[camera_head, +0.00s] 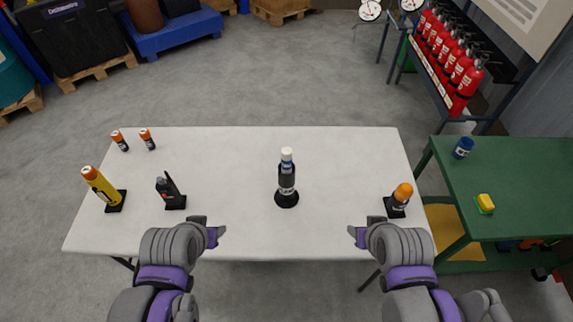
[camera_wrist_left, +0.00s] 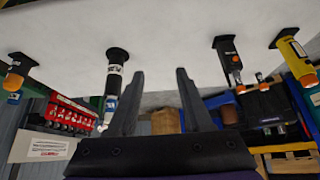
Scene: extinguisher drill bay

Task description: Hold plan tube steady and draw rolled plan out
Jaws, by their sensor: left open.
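A dark tube with a pale label, which looks like the plan tube (camera_head: 287,180), stands upright in a round black base at the middle of the white table. A white piece (camera_head: 287,154) shows at its top; I cannot tell if this is the rolled plan or a cap. The tube also shows in the left wrist view (camera_wrist_left: 114,80), apart from my fingers. My left gripper (camera_head: 217,235) is open and empty at the table's front edge, left of the tube. It also shows in the left wrist view (camera_wrist_left: 160,75). My right gripper (camera_head: 357,235) is right of the tube; its finger gap is unclear.
A yellow tube (camera_head: 102,187) and a black device (camera_head: 170,190) stand at left, with two small orange-topped items (camera_head: 147,138) behind. An orange-topped bottle (camera_head: 399,197) stands at right. The table (camera_head: 230,155) is clear around the tube. A green bench (camera_head: 520,180) adjoins at right.

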